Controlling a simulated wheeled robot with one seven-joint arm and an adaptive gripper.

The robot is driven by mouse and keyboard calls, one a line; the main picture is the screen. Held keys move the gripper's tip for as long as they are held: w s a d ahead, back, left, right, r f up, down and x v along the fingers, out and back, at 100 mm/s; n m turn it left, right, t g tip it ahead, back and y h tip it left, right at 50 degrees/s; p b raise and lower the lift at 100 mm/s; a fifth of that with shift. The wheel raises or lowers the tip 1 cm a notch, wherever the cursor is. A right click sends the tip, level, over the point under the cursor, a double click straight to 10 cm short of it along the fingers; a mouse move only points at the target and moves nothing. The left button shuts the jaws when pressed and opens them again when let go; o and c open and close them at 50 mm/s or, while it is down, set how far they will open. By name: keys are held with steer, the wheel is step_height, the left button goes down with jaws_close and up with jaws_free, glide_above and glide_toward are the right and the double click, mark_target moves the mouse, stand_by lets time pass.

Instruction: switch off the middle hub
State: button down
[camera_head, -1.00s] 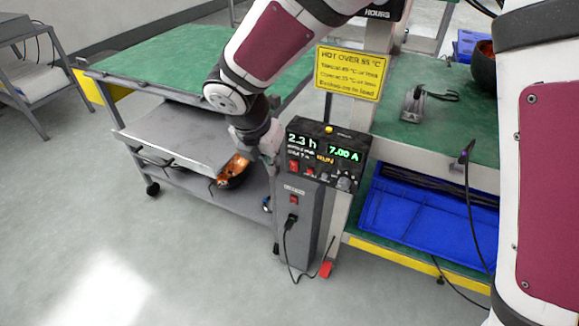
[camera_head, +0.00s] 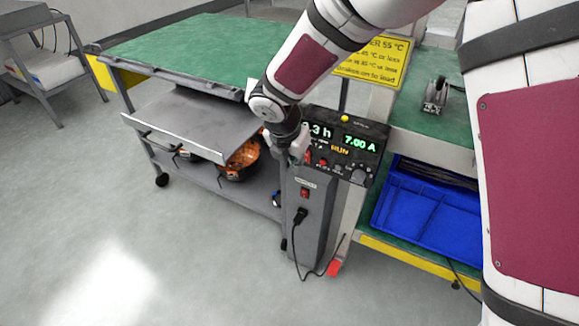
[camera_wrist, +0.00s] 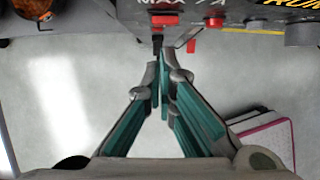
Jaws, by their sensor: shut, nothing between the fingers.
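A black control panel (camera_head: 352,141) with green digits and "RUN" stands on a grey upright box (camera_head: 308,225). The box has a red rocker switch (camera_head: 304,193) with a black plug (camera_head: 302,214) below it. Which part is the middle hub I cannot tell. My gripper (camera_head: 300,153) is shut and empty at the panel's left side, hiding part of its display and controls. In the wrist view my fingertips (camera_wrist: 160,72) are together just below the panel's red buttons (camera_wrist: 165,20). Contact cannot be told.
A yellow warning sign (camera_head: 378,62) stands behind the panel. A blue bin (camera_head: 425,212) is to the right. Floor in front is clear, apart from a hanging black cord.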

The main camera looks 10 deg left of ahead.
steer(key=shift+w+d, duration=0.25)
steer(key=shift+w, duration=0.4)
steer(key=shift+w+d+r+p, duration=0.1)
steer(key=shift+w+r+p, duration=0.1)
steer(key=shift+w+p, duration=0.3)
steer(key=shift+s, duration=0.15)
steer(key=shift+r+p, duration=0.15)
steer(key=shift+p, duration=0.15)
steer(key=shift+r+p, duration=0.7)
steer(key=shift+s, duration=0.1)
